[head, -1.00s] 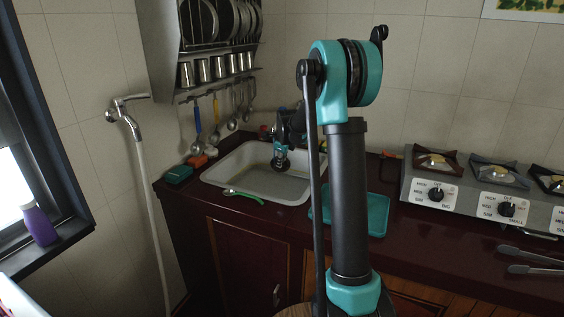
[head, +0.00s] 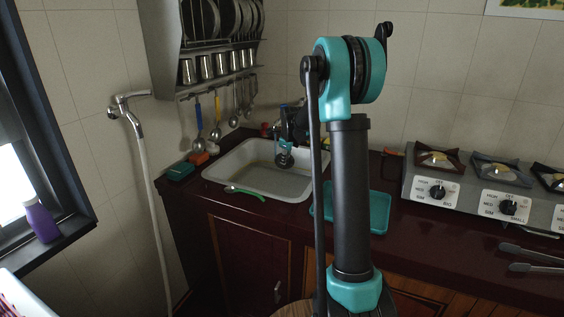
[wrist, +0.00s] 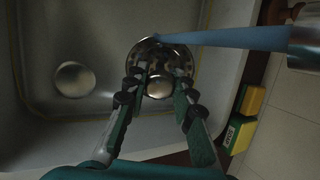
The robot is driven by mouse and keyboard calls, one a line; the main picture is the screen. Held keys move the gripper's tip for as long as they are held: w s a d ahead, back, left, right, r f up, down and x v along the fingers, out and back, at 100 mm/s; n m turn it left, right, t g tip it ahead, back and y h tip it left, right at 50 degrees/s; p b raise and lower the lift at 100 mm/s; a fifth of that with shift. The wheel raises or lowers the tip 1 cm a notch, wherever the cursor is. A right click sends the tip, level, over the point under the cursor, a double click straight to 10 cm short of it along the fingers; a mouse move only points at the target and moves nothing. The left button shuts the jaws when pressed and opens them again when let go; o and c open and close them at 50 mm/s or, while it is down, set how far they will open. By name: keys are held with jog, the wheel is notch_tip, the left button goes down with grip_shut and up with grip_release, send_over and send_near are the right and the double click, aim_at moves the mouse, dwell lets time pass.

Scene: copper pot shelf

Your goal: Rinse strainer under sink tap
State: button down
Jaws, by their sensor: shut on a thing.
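In the wrist view, the round metal strainer (wrist: 181,57) is between my gripper's fingers (wrist: 160,88), which are shut on it. It is over the light grey sink (wrist: 100,25). A blue stream of water runs from the metal tap (wrist: 304,48) at the right to the strainer's upper part. The round drain (wrist: 75,80) lies to its left in the basin. In the head view, my gripper (head: 284,158) is over the sink (head: 227,185); the strainer is too small and dark there to make out clearly.
A green-handled utensil (head: 245,192) rests on the front rim. A teal board (head: 377,212) lies right of the sink, with a stove (head: 470,200) beyond. Ladles (head: 216,120) hang behind.

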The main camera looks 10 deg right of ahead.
jog(key=shift+a, duration=0.15)
jog(key=shift+a, duration=0.5)
jog(key=shift+d, duration=0.15)
jog(key=shift+d, duration=0.5)
jog(key=shift+s, duration=0.1)
jog(key=s, duration=0.7)
jog(key=shift+s, duration=0.4)
dwell(0.3)
jog(key=shift+d, duration=0.1)
dwell(1.1)
jog(key=s+r, duration=0.4)
jog(key=s, duration=0.1)
dwell(0.5)
dwell(0.4)
